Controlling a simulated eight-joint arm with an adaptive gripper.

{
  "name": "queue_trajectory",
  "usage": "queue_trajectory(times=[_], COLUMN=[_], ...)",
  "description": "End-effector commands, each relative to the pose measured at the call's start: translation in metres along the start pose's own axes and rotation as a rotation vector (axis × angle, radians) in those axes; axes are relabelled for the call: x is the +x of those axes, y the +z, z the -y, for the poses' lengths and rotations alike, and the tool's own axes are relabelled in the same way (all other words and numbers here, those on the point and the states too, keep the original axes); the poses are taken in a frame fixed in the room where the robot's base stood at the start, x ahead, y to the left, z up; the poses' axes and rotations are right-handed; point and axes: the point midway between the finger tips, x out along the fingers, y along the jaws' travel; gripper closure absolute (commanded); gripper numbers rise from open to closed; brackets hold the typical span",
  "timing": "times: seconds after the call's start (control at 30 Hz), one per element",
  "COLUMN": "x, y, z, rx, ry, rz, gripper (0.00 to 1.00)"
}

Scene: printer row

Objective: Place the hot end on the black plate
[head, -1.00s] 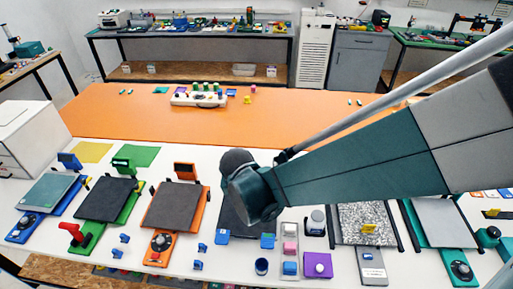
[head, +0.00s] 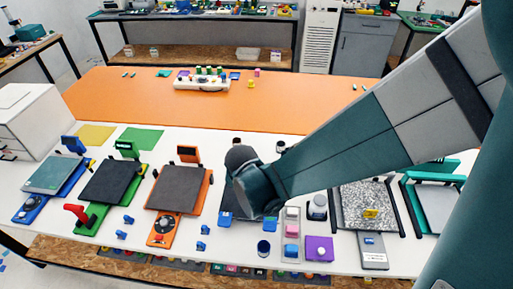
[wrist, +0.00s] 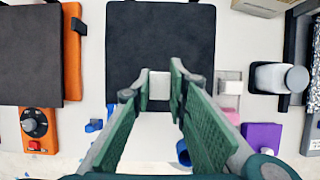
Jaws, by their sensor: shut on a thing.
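My gripper (wrist: 161,76) shows in the wrist view, its two green padded fingers closed on a small pale grey block, the hot end (wrist: 159,88). The block appears over the near part of a black plate (wrist: 160,35). I cannot tell how high it is above the plate or whether it touches. In the head view my wrist hides the gripper, the block and much of this plate, whose dark left part (head: 227,199) shows beside my wrist.
An orange printer with a dark bed (head: 178,188) stands left of the plate. A blue cup (head: 264,248) stands in front.

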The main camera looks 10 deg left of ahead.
Motion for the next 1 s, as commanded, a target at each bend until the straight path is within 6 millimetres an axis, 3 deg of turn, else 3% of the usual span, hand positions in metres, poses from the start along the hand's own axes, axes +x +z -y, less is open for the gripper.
queue_trajectory(times=[0.4, 0.97, 1.0], x=[0.031, 0.037, 0.036], y=[-0.013, -0.015, -0.015], z=[0.000, 0.000, 0.000], rx=[0.000, 0.000, 0.000], ry=[0.000, 0.000, 0.000], rz=[0.000, 0.000, 0.000], gripper=[0.96, 0.96, 0.79])
